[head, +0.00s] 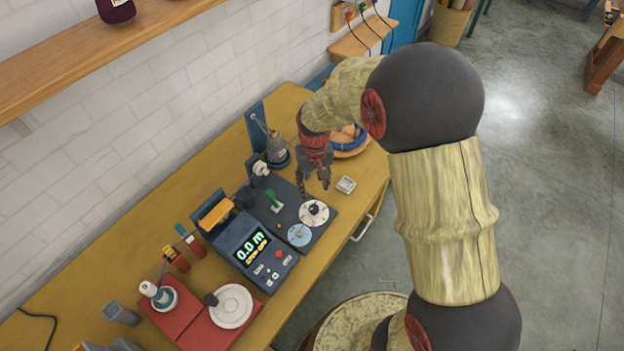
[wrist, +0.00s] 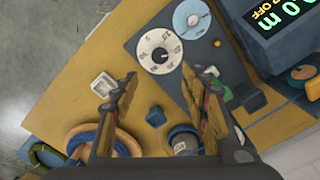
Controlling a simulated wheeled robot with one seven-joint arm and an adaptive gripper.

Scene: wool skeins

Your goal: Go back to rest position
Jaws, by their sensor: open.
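My gripper (head: 314,178) hangs above the right part of the yellow workbench (head: 208,175), pointing down. In the wrist view my gripper (wrist: 158,95) has its two fingers spread wide apart, with nothing between them but the bench and a small blue piece (wrist: 155,117) lying below. The gripper is above the bench surface and seems to touch nothing. In the head view my arm reaches in from the right and hides part of the bench's far right end.
A meter (head: 240,245) reading 0.0 m stands by a dark plate with a white dial (head: 314,213) and a blue dial (head: 300,235). A small white dish (head: 345,185) and a round basket (head: 350,150) with blue inside lie right. Red stands (head: 205,325) sit front left.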

